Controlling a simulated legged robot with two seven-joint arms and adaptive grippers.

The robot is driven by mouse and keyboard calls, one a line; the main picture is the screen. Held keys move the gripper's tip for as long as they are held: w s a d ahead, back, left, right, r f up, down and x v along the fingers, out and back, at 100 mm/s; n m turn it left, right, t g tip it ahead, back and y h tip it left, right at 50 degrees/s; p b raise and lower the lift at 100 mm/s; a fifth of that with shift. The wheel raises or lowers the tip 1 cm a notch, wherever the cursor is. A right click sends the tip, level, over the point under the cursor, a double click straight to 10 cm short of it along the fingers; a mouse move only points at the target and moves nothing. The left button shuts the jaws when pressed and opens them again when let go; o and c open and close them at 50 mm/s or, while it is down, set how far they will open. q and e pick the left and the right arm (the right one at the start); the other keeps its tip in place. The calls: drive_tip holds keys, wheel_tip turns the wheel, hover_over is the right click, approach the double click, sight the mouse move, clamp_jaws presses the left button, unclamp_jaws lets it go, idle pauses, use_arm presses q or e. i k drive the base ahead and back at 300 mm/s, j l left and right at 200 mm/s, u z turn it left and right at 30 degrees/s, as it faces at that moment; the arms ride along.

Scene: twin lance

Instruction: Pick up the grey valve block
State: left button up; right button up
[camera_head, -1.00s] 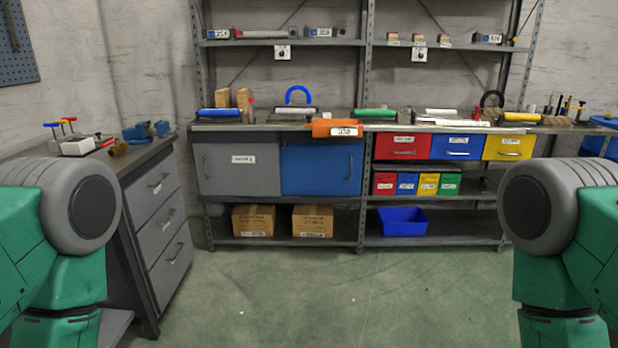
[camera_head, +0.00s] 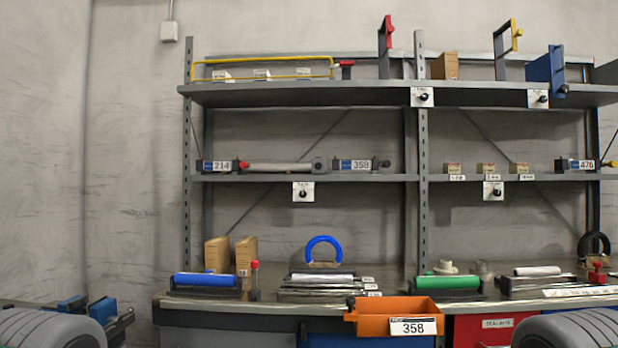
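I cannot pick out a grey valve block for certain in this view. Whether any of these is the valve block I cannot tell. Neither of my grippers is in view; only rounded grey parts of my arms show in the bottom corners.
An orange bin labelled 358 (camera_head: 393,318) is at the worktop's front edge. Blue (camera_head: 206,280) and green (camera_head: 448,283) rollers and a blue ring (camera_head: 323,249) are on the worktop. The upper shelf (camera_head: 300,94) holds a yellow frame (camera_head: 262,59). A blue vise (camera_head: 86,309) shows lower left.

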sight(318, 164)
drive_tip(key=i+j+z, duration=0.1)
drive_tip(key=i+z, duration=0.2)
drive_tip(key=i, duration=0.2)
drive_tip(key=i+j+z, duration=0.2)
drive_tip(key=i, duration=0.15)
drive_tip(key=i+j+z, duration=0.15)
drive_tip(key=i, duration=0.2)
